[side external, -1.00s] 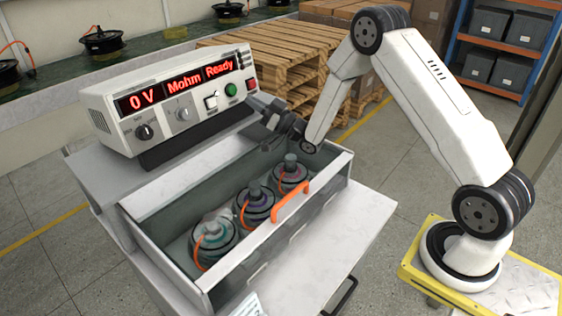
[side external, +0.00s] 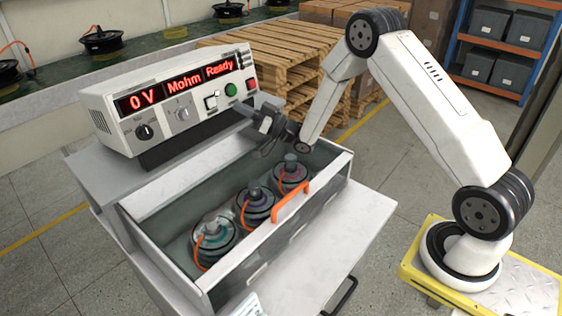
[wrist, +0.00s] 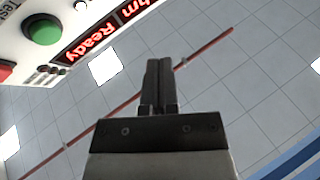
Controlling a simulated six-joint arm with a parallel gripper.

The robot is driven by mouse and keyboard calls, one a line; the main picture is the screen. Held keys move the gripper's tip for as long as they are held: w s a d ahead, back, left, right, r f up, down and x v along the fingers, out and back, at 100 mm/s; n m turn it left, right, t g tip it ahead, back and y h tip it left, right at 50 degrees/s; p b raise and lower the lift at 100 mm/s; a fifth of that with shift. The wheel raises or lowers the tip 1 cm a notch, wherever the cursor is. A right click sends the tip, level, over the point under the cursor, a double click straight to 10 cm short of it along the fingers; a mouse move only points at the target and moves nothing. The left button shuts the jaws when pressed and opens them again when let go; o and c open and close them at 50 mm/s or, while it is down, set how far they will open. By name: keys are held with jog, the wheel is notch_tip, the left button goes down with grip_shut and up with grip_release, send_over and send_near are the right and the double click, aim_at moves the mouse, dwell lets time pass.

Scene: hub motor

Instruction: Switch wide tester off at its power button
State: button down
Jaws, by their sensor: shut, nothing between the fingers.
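The wide tester (side external: 175,100) stands on the shelf behind the cart's bin, its red display lit with "0 V", "Mohm" and "Ready". On its front are a white switch (side external: 211,102), a green button (side external: 231,89) and a red button (side external: 251,84). Which is the power button I cannot read. My gripper (side external: 243,108) is shut and empty, in front of the panel's lower right, below the green and red buttons. In the wrist view my shut fingers (wrist: 158,75) point past the tester; the green button (wrist: 42,30) and part of the red button (wrist: 5,70) show at upper left.
Below my gripper is an open bin (side external: 340,165) holding several hub motors with orange cables, with an orange handle (side external: 291,200) on its front wall. Wooden pallets (side external: 285,55) stand behind.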

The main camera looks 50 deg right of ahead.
aim_at(209, 101)
jog(key=shift+w+f, duration=0.35)
jog(key=shift+w, duration=0.95)
jog(key=shift+w+f, duration=0.3)
jog(key=shift+w, duration=1)
jog(key=shift+w+f, duration=0.35)
jog(key=shift+w, duration=0.95)
jog(key=shift+w+f, duration=0.2)
jog(key=shift+w, duration=0.65)
jog(key=shift+s, duration=0.15)
dwell(0.5)
jog(key=shift+s+r, duration=0.2)
jog(key=shift+s, duration=0.5)
jog(key=shift+s+r, duration=0.2)
jog(key=shift+s, duration=0.6)
jog(key=shift+s+r, duration=0.2)
jog(key=shift+s, duration=0.6)
jog(key=shift+s+r, duration=0.2)
jog(key=shift+s, duration=0.6)
jog(key=shift+s, duration=0.1)
